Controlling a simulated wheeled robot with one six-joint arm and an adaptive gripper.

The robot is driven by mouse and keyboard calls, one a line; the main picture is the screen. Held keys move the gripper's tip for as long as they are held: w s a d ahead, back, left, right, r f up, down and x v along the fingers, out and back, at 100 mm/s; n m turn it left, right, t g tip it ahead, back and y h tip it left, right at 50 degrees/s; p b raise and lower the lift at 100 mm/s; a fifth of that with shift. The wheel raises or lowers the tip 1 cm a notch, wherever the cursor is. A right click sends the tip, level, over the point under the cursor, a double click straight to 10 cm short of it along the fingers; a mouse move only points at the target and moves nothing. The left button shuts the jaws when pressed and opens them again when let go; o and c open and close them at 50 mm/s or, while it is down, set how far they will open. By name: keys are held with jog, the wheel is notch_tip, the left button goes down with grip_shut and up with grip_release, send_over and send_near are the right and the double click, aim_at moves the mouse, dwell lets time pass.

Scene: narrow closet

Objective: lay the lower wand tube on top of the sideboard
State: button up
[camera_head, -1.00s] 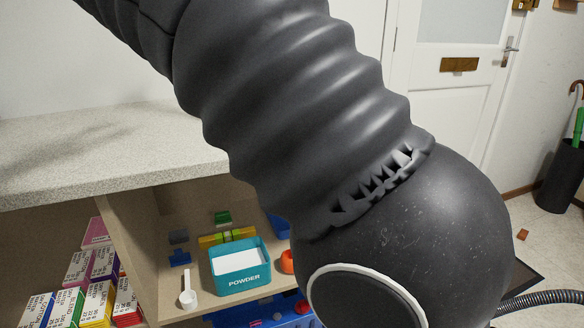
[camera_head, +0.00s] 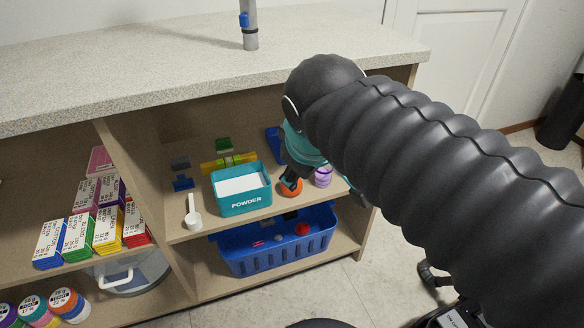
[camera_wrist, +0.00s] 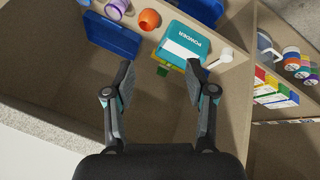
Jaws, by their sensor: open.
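A grey tube (camera_head: 250,38) with a blue clip stands upright on the sideboard top (camera_head: 140,75). Its upper end is cut off by the picture, and I cannot tell whether it is the lower wand tube. My gripper (camera_head: 291,186) is in front of the right-hand shelf bay, below the sideboard top, partly hidden by my own arm. In the wrist view my gripper (camera_wrist: 160,80) has its two fingers wide apart with nothing between them. The tube does not show in the wrist view.
The shelf holds a teal powder box (camera_head: 241,199), a white scoop (camera_head: 192,213), an orange item (camera_head: 292,188) and a purple jar (camera_head: 323,177). A blue crate (camera_head: 280,258) stands below, and several boxes fill the left bay. The sideboard top left of the tube is clear.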

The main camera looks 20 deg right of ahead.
jog(key=s+a+f+m+y, duration=0.1)
jog(key=s+f+m, duration=0.3)
jog(key=f, duration=0.3)
jog(key=shift+s+a+m+y, duration=0.15)
jog(key=shift+s+m+y, duration=0.15)
jog(key=shift+m, duration=0.3)
